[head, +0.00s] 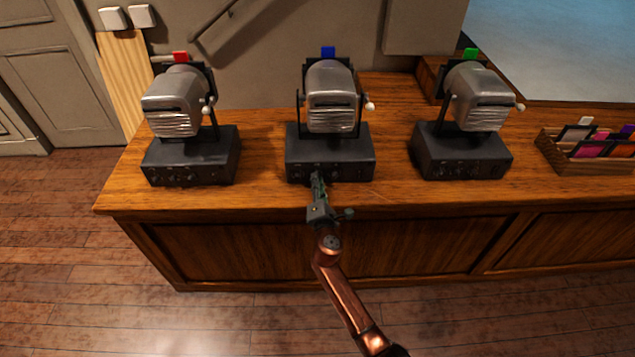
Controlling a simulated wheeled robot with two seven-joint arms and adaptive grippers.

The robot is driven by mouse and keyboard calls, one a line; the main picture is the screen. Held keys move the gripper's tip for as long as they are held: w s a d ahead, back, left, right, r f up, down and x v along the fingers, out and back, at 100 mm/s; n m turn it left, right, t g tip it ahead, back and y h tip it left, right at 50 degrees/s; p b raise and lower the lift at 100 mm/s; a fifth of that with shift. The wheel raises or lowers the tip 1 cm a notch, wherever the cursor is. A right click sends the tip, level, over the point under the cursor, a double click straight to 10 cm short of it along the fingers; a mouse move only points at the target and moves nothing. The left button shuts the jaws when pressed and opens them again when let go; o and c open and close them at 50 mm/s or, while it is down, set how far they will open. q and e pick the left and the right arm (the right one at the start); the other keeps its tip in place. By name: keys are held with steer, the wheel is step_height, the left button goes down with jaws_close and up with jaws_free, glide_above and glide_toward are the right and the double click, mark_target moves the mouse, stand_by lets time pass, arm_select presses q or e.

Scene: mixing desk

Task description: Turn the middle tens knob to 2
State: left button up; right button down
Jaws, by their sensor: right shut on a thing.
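The middle lamp (331,95) is a grey spotlight with a blue tag on top, standing on a black control box (357,167). Small dark knobs sit along the front of this box. My right gripper (316,178) reaches up to the box's front, left of its middle, and is shut on a knob there. The gripper covers that knob, so its number and pointer cannot be read. My left gripper is not in view.
A lamp with a red tag (180,95) stands on the left and one with a green tag (477,95) on the right, each on a black box. A wooden tray (565,164) of coloured cards is at the far right. The desk (262,197) is clear between boxes.

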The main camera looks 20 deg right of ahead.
steer(key=shift+f+m+b, duration=0.3)
steer(key=shift+m+b, duration=0.75)
steer(key=shift+m, duration=0.05)
steer(key=m+b, duration=0.3)
steer(key=m, duration=0.1)
steer(key=shift+f, duration=0.15)
steer(key=m+b, duration=0.3)
steer(key=m, duration=0.1)
steer(key=shift+m+t+h, duration=0.3)
steer(key=shift+t+h, duration=0.1)
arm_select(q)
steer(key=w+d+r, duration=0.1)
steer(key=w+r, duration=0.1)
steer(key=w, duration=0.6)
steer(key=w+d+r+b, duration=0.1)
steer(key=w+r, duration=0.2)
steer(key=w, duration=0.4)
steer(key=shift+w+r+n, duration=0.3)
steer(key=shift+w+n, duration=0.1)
arm_select(e)
steer(key=shift+a+r+m, duration=0.1)
steer(key=shift+r+m, duration=0.1)
steer(key=shift+m, duration=0.4)
steer(key=c, duration=1.8)
jaws_free()
steer(key=shift+c, duration=0.2)
steer(key=shift+r, duration=0.1)
